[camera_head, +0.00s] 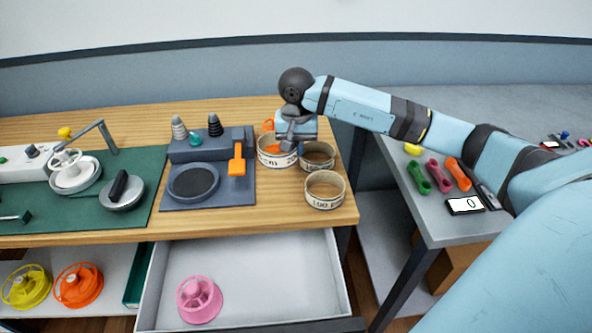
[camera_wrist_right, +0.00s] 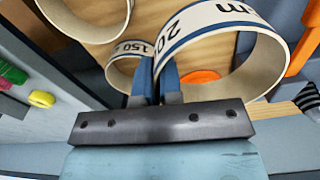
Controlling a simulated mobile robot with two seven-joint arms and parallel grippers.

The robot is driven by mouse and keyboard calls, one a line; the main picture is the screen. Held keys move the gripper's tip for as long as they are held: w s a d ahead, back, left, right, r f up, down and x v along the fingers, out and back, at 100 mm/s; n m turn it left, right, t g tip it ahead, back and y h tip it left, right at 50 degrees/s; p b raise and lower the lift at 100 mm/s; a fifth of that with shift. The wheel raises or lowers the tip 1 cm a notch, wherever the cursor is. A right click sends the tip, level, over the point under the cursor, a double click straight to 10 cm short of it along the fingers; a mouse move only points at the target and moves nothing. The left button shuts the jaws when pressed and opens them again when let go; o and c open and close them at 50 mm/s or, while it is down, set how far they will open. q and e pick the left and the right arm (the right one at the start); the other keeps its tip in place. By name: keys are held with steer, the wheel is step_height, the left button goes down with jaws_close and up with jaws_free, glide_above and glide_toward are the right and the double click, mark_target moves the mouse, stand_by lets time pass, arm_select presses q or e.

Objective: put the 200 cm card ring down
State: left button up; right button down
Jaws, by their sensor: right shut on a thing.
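The 200 cm card ring (camera_head: 277,158) is a cream band with blue edges, near the right end of the wooden table. Its "200" print shows in the right wrist view (camera_wrist_right: 228,22). My right gripper (camera_head: 291,145) is shut on the ring's wall, with one finger on each side of it in the wrist view (camera_wrist_right: 159,84). The ring is upright, at or just above the tabletop; I cannot tell whether it touches. An orange thing (camera_wrist_right: 200,77) shows through the ring. My left gripper is not in view.
The 150 ring (camera_head: 318,155) stands close to the right, and another card ring (camera_head: 325,190) stands nearer the front. An open drawer (camera_head: 255,275) holds a pink reel (camera_head: 199,299).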

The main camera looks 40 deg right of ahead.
mark_target(296, 179)
step_height(296, 179, down, 8)
steer(key=shift+f, duration=0.1)
stand_by(0.4)
steer(key=shift+f+b, duration=0.2)
steer(key=shift+b, duration=0.1)
steer(key=c, duration=1.3)
jaws_free()
steer(key=shift+r, duration=0.15)
step_height(296, 179, up, 12)
steer(key=shift+r, duration=0.1)
